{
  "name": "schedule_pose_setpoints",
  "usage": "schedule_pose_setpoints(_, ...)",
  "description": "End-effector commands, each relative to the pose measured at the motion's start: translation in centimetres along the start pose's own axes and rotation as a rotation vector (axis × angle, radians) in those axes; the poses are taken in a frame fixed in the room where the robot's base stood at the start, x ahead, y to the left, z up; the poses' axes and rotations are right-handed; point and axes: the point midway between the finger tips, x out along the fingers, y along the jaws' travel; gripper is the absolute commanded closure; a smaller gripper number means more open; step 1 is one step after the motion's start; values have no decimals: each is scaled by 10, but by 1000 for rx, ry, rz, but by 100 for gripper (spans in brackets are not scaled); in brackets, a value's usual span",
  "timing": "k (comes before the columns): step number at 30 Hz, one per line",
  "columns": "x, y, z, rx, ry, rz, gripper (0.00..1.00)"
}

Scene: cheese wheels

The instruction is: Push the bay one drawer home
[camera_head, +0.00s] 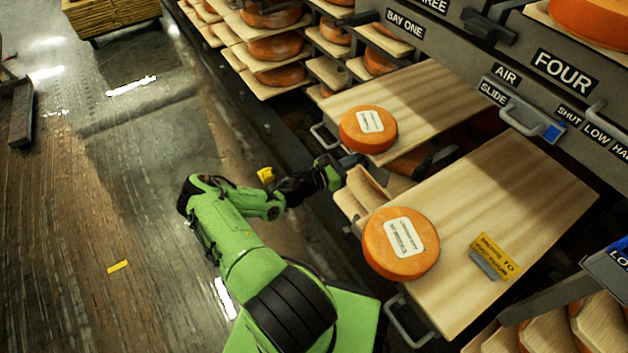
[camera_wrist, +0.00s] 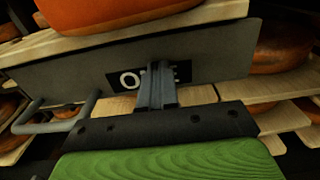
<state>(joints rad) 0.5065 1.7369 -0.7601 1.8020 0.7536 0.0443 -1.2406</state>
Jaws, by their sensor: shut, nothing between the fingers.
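The bay one drawer (camera_head: 425,100) stands pulled out below the "BAY ONE" sign (camera_head: 405,23), a pale wooden board carrying an orange cheese wheel (camera_head: 384,138) with a white label. In the wrist view its grey front (camera_wrist: 215,60) fills the middle, with a bar handle (camera_wrist: 55,125) at left and a black plate (camera_wrist: 125,80) reading "O", then hidden letters, then "E". My gripper (camera_wrist: 157,72) is shut and empty, its fingertips over the middle of that plate. They are at or very close to the front; contact is not certain. In the head view the gripper (camera_head: 350,161) is partly hard to make out.
A second drawer (camera_head: 520,200) is out at right, with a cheese wheel (camera_head: 401,243), a yellow sign (camera_head: 495,255) and a front handle (camera_head: 408,322). Racks of cheese (camera_head: 275,47) stand behind. The floor (camera_head: 90,200) at left is mostly clear.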

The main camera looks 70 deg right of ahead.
Motion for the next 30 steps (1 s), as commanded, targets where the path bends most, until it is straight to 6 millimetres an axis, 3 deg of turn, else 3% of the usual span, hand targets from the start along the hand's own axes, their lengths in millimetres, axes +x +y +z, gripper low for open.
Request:
schedule_pose_setpoints(6, 59, -2, -2, 2, -2, -4, 100)
schedule_pose_setpoints(15, 115, -1, -2, 1, -2, -1, 100)
schedule_pose_setpoints(21, 133, 0, -1, 1, -1, 0, 100)
schedule_pose_setpoints(30, 140, 0, 2, 1, -3, 0, 100)
